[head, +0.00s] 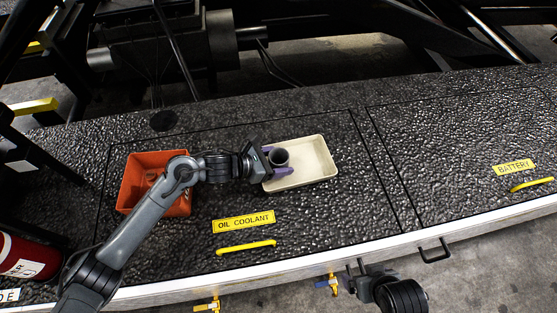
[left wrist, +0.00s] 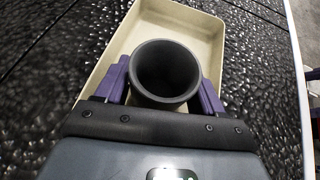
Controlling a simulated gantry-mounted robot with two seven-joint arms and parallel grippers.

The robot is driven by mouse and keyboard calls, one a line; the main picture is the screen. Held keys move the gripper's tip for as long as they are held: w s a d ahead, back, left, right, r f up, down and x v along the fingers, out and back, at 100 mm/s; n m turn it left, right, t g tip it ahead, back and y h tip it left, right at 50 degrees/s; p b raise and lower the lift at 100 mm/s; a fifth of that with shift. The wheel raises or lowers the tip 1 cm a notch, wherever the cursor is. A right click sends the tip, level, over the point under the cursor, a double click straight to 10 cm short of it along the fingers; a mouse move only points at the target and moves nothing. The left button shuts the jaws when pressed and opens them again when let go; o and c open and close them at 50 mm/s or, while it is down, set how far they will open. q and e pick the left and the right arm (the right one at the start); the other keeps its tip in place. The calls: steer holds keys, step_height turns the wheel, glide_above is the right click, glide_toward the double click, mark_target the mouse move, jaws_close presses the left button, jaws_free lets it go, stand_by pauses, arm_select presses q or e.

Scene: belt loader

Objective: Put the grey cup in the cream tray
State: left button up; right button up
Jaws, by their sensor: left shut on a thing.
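The grey cup (head: 279,157) is upright between the purple fingers of my left gripper (head: 277,160), which is shut on it. In the left wrist view the cup (left wrist: 165,74) shows its open mouth, with a finger on each side. The cream tray (head: 318,165) lies on the dark textured deck, and the cup is over its left part. It also shows beyond the cup in the left wrist view (left wrist: 207,32). I cannot tell whether the cup's base touches the tray floor. My right gripper (head: 355,273) is off the deck's front edge, away from the tray; its jaw gap is unclear.
An orange-red tray (head: 134,182) stands left of the cream tray, partly behind my left arm. A yellow handle (head: 246,248) and an "OIL COOLANT" label (head: 244,220) lie in front. A red cylinder (head: 25,257) stands at the left edge. The deck right of the cream tray is clear.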

arm_select(q)
steer(key=shift+f, duration=0.15)
steer(key=o, duration=1.2)
steer(key=shift+r, duration=0.2)
steer(key=shift+s+a+r, duration=0.1)
steer(key=shift+a, duration=0.1)
steer(key=p+v, duration=0.1)
steer(key=v, duration=1)
steer(key=shift+s+a+p, duration=0.1)
steer(key=shift+a+p, duration=0.15)
steer(key=shift+p, duration=0.1)
steer(key=shift+r, duration=0.1)
